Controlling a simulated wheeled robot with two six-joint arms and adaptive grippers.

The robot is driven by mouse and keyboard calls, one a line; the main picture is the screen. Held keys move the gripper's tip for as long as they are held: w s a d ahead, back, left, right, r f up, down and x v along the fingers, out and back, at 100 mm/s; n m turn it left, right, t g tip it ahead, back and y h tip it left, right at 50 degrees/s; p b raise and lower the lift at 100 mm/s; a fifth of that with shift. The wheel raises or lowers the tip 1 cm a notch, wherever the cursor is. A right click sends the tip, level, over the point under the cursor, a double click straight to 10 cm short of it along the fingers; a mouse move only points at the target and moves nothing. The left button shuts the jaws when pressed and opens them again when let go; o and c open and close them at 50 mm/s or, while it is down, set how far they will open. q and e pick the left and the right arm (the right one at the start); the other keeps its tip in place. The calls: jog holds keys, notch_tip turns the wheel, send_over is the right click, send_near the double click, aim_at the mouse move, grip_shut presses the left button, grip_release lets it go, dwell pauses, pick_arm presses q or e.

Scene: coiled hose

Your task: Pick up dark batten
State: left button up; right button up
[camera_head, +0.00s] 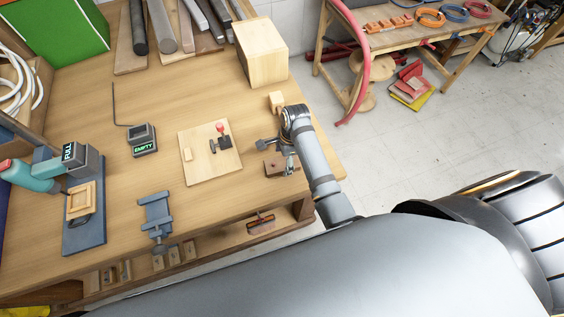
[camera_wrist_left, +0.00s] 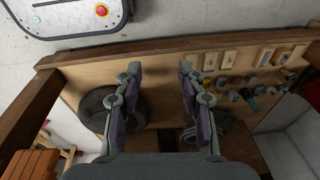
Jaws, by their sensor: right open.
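A short dark brown wooden piece (camera_head: 276,166), which looks like the dark batten, lies near the right edge of the wooden bench. My right gripper (camera_head: 289,163) is over its right part, pointing down with its jaws open. The jaws overlap the piece in this view; I cannot tell whether they touch it. My left gripper (camera_wrist_left: 159,72) shows in the left wrist view with its two fingers wide apart and nothing visibly held between them. It is out of the head view.
The bench (camera_head: 90,95) also holds a pale board (camera_head: 205,165) with small parts, a blue-grey clamp (camera_head: 155,215), an EMPTY sign (camera_head: 143,140), a FULL stand (camera_head: 85,230) and a large wooden block (camera_head: 262,55). Several bars lie at the back. A tool panel (camera_wrist_left: 165,58) faces my left wrist.

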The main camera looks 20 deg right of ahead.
jog(key=shift+a+f, duration=0.1)
jog(key=shift+f, duration=0.65)
jog(key=c, duration=1)
pick_arm(q)
jog(key=shift+s, duration=0.95)
pick_arm(e)
jog(key=c, duration=0.4)
jog(key=shift+o, duration=0.2)
jog(key=shift+r, duration=0.1)
